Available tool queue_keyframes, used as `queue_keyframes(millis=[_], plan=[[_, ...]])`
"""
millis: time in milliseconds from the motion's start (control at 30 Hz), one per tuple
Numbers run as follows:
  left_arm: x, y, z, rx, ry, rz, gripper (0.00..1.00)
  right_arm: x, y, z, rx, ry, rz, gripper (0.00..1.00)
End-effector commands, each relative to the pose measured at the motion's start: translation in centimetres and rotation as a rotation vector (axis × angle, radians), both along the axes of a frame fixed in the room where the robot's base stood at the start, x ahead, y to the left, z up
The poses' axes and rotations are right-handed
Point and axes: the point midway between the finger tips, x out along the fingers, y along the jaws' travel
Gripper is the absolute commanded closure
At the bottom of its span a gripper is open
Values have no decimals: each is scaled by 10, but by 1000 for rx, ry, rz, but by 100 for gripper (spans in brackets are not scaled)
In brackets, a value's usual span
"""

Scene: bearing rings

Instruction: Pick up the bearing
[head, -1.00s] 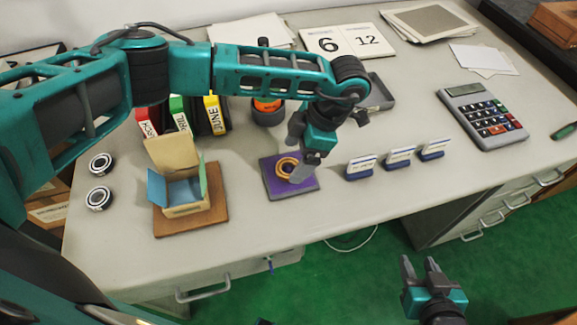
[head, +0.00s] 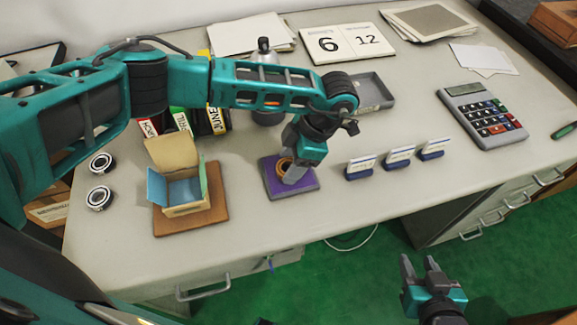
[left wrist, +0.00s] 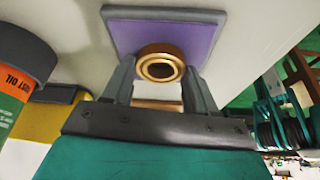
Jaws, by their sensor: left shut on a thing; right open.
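A copper-coloured bearing (head: 283,166) is at the purple pad (head: 307,184), largely hidden behind my left gripper (head: 291,178) in the head view. In the left wrist view the bearing (left wrist: 160,66) shows as a round ring between the two fingers, against the purple pad (left wrist: 195,36). My left gripper (left wrist: 158,85) is shut on it. I cannot tell whether the bearing still touches the pad. My right gripper (head: 420,264) is open and empty, over the green floor in front of the table.
Two steel bearings (head: 101,163) (head: 99,198) lie at the table's left. An open cardboard box (head: 187,210) stands on a brown board (head: 220,215) left of the pad. Several name-card holders (head: 360,173) stand to its right. A calculator (head: 482,115) lies further right. The front right tabletop is clear.

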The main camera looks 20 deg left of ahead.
Motion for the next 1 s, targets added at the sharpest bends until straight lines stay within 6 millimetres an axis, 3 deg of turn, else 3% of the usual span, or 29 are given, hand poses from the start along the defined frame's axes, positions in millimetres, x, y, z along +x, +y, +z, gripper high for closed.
queue_keyframes(millis=[200, 567, 767, 1000], plan=[[0, 0, 1, -1, -1, 0, 84, 0, 0, 0, 1, 0, -1, 57], [1, 0, 13, -1, -2, 1, 85, 0, 0, 1, 1, 0, -1, 57], [2, 0, 49, -2, -5, 0, 85, 0, 0, 3, 1, 0, -1, 57], [1, 0, 119, -3, -6, -2, 85, 0, 0, 5, 1, 0, -1, 57]])
